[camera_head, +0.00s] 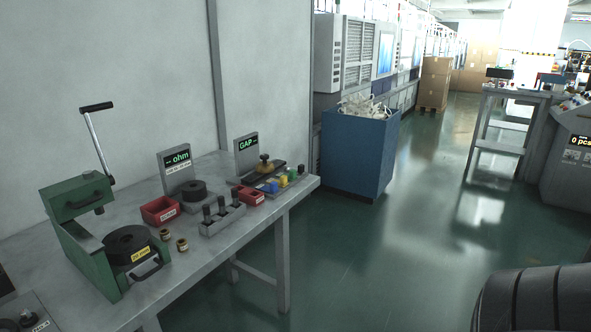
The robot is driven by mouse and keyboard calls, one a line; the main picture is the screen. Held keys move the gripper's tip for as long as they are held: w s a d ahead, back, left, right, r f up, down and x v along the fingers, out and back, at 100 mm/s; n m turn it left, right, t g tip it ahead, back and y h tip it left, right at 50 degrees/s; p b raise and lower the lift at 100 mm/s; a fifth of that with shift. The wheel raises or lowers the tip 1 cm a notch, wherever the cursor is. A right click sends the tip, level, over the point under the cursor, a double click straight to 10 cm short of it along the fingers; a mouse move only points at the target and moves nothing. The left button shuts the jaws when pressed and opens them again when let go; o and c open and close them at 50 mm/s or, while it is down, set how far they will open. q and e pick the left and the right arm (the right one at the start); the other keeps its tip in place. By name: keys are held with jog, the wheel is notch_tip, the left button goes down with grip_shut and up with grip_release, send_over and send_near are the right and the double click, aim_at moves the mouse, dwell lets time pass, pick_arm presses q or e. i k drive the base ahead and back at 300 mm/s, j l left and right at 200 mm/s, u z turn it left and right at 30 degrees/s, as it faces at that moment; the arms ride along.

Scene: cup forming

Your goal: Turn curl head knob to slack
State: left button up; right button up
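I cannot pick out a knob marked as the curl head knob. A grey machine (562,165) at the right edge carries a small display (580,142) reading "0 pcs". Below the display are small pale controls or labels, too small to read, and the picture cuts the machine off. A panel (30,318) with small knobs or buttons is partly visible at the bottom left corner, also cut off. Neither of my grippers is in view.
A grey bench (205,260) along the left wall holds a green lever press (85,230), red bins and gauges. A blue bin (352,155) stands beyond it. A grey stand (497,145) is at right. Green floor between is clear. A dark ribbed shape fills the bottom right corner.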

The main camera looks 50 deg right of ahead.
aim_at(264, 157)
jog(key=z, duration=1.25)
jog(key=u, duration=0.45)
jog(key=i+l+u, duration=0.15)
jog(key=l+u, duration=0.15)
jog(key=u, duration=0.2)
jog(key=i+l+u, duration=0.1)
jog(key=l+u, duration=0.25)
jog(key=u, duration=0.15)
jog(key=l+u, duration=0.4)
jog(key=l, duration=0.5)
jog(key=l+u, duration=0.2)
jog(key=l, duration=1.65)
